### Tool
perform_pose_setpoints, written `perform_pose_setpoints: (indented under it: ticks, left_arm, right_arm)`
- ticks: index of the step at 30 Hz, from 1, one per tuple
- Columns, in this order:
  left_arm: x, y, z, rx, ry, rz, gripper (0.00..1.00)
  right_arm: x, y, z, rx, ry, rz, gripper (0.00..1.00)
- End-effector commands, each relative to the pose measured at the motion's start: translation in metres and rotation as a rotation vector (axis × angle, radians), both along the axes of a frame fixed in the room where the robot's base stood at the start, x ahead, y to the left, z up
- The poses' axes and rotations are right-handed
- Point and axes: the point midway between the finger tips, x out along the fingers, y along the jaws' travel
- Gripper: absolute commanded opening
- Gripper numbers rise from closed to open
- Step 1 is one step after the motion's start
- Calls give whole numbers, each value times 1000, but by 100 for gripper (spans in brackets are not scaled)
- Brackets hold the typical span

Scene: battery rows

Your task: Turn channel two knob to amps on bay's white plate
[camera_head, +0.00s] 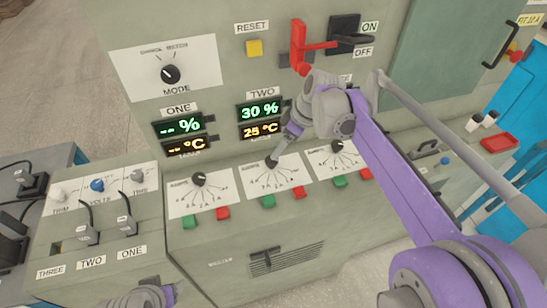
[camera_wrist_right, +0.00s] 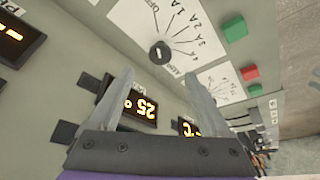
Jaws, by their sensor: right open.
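The channel two white plate (camera_head: 268,181) is the middle of three dial plates, below the TWO displays reading 30 % and 25 °C. Its dark knob (camera_head: 271,162) is small, and I cannot read its pointer. My right gripper (camera_head: 284,143) is in front of this knob; contact cannot be told. In the right wrist view my right gripper (camera_wrist_right: 158,76) is open with nothing between its fingers. My left gripper (camera_head: 150,297) is barely visible at the bottom edge.
The channel one knob (camera_head: 198,179) is on the left plate. Green and red buttons (camera_head: 268,201) sit below the plates. A red lever (camera_head: 299,50) and the MODE knob (camera_head: 171,74) are above. A side unit with levers (camera_head: 105,215) stands at left.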

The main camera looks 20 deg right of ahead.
Motion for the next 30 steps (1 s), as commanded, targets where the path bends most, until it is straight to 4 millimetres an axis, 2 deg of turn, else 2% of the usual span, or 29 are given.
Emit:
perform_pose_setpoints:
  ticks: [1,6,12,16,24,26,30]
  left_arm:
    - [0,0,-2,0,1,0,65]
    - [-1,0,-5,0,2,0,65]
    - [-1,0,-7,0,2,0,65]
    - [-1,0,-7,0,2,0,65]
    - [-1,0,-7,0,3,0,65]
    - [-1,0,-7,0,3,0,65]
    - [-1,0,-7,0,2,0,65]
  right_arm:
    - [3,4,-11,0,0,2,81]
    - [11,13,-41,0,1,0,81]
    - [18,20,-66,-1,0,-1,81]
    - [20,22,-73,-1,0,-1,81]
    - [21,22,-74,-1,1,-2,81]
    - [21,22,-74,-1,1,-2,74]
    - [21,23,-74,-1,1,-2,49]
